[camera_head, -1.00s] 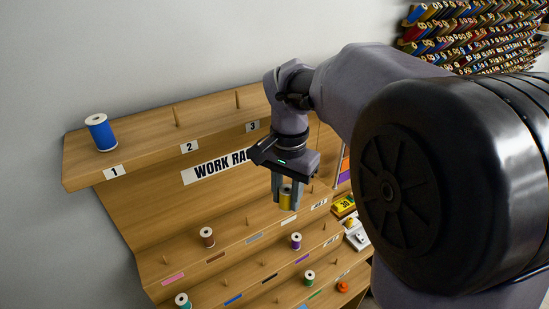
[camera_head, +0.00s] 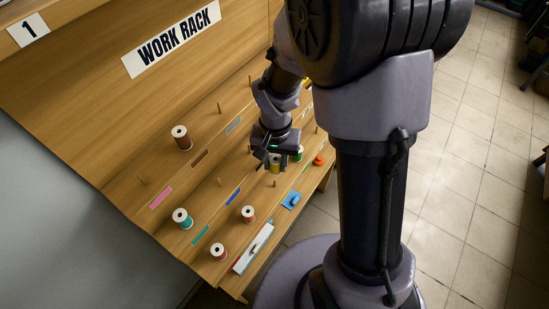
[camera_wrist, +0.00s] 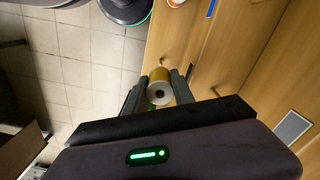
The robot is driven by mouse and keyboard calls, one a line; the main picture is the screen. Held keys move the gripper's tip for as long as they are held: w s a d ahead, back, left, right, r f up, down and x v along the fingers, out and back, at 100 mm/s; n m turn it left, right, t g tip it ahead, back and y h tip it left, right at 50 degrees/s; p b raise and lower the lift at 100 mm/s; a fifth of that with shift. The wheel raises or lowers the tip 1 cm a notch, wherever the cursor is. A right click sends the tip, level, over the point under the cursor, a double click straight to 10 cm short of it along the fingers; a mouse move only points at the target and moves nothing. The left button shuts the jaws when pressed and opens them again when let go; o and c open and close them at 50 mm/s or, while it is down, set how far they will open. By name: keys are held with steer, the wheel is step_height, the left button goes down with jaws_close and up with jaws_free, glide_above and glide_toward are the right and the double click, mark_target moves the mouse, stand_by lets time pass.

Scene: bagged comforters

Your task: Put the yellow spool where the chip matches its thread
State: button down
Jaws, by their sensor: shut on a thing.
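The yellow spool (camera_head: 275,167) is upright between the two fingers of my gripper (camera_head: 272,161), over the lower tiers of the work rack (camera_head: 115,165). In the wrist view the spool (camera_wrist: 160,88) shows its pale end with a dark hole, and my gripper (camera_wrist: 157,98) is shut on it. A bare peg (camera_wrist: 163,63) shows just past the spool. Colour chips on the tier edges include a pink chip (camera_head: 160,196), a brown chip (camera_head: 200,158), a blue chip (camera_head: 233,197) and a teal chip (camera_head: 200,235).
A brown spool (camera_head: 181,138), a teal spool (camera_head: 182,218), two reddish spools (camera_head: 248,214) and a green spool (camera_head: 298,154) stand on the tiers. A blue object (camera_head: 291,200) and a white tool (camera_head: 254,248) lie near the front edge. Several bare pegs stick up.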

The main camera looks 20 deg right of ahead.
steer(key=b, duration=0.5)
glide_above(276, 184)
steer(key=f, duration=0.5)
steer(key=shift+s+a+f, duration=0.15)
steer(key=shift+s+a, duration=0.15)
steer(key=shift+f+b, duration=2.25)
steer(key=shift+b, duration=0.1)
stand_by(1.5)
steer(key=c, duration=0.7)
jaws_free()
steer(key=shift+c, duration=0.2)
steer(key=o, duration=0.3)
steer(key=shift+d, duration=0.15)
steer(key=shift+r, duration=0.2)
steer(key=shift+c, duration=0.6)
steer(key=shift+w+r+p, duration=0.1)
steer(key=shift+r+p, duration=2.45)
steer(key=shift+r, duration=0.6)
steer(key=shift+o, duration=1)
steer(key=shift+r, duration=0.25)
